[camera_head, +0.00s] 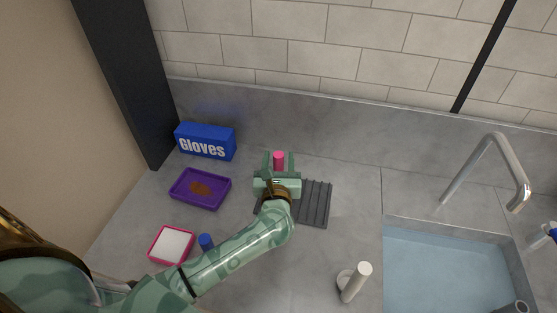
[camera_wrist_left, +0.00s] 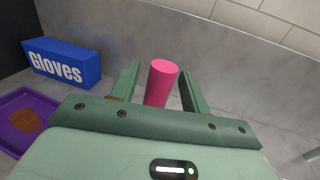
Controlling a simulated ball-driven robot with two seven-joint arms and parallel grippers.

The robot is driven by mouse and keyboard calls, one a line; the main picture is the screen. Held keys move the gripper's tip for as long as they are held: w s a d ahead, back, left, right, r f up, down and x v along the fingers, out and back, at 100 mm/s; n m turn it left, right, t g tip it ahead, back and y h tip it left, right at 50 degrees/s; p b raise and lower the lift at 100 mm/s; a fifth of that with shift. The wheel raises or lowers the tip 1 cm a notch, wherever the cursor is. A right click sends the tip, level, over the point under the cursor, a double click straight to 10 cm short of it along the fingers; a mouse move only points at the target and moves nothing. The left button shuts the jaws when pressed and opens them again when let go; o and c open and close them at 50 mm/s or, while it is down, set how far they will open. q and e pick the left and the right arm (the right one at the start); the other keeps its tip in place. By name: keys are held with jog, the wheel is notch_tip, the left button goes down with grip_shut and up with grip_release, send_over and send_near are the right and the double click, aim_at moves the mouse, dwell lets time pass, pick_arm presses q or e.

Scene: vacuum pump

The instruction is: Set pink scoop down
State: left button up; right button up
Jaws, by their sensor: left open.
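The pink scoop (camera_head: 279,158) shows as a short pink cylinder end above the dark grey ribbed mat, near the back of the counter. It also shows in the left wrist view (camera_wrist_left: 161,83), standing upright or slightly tilted between the fingers. My left gripper (camera_head: 278,162) is open around it, with one finger on each side. In the left wrist view a gap shows between the scoop and each finger. The lower part of the scoop is hidden by my gripper. My right gripper is not in view.
A ribbed grey mat (camera_head: 316,204) lies under my left wrist. A blue gloves box (camera_head: 205,141), a purple tray with brown material (camera_head: 216,205), a pink-rimmed white tray (camera_head: 171,245) and a blue-capped item (camera_head: 206,242) stand left. A white cylinder (camera_head: 354,281) and sink (camera_head: 446,270) are right.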

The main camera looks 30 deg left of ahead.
pick_arm(q)
jog(key=v, duration=1.2)
